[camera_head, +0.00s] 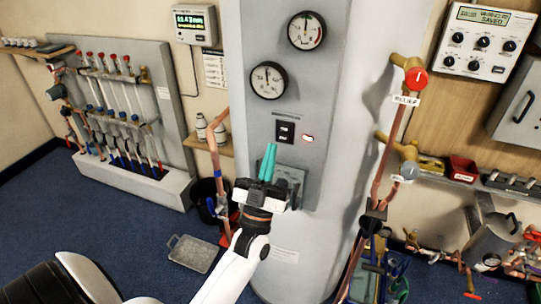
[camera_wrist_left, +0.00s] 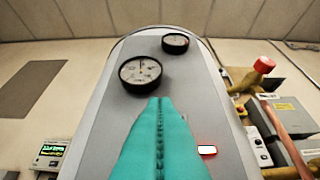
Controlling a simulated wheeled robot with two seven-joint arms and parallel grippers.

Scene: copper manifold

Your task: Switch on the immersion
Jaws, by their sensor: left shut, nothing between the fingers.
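The immersion switch is a small black rocker switch (camera_head: 285,131) on the front of the tall grey cylinder (camera_head: 345,50). A lamp with a red rim and bright white centre (camera_head: 308,138) sits just right of it and looks lit; it also shows in the left wrist view (camera_wrist_left: 207,150). My left gripper (camera_head: 269,148) has teal fingers pressed together, empty, with tips pointing up just below and left of the switch in the head view. In the left wrist view the fingers (camera_wrist_left: 160,103) fill the middle and the switch cannot be seen. Contact cannot be told. My right gripper is not in view.
Two round gauges (camera_head: 307,31) (camera_head: 268,80) sit above the switch. A copper pipe with a red-knobbed valve (camera_head: 416,78) stands to the right. A pipe manifold (camera_head: 115,110) is at the left. Tools and fittings crowd the lower right; blue floor is clear at left.

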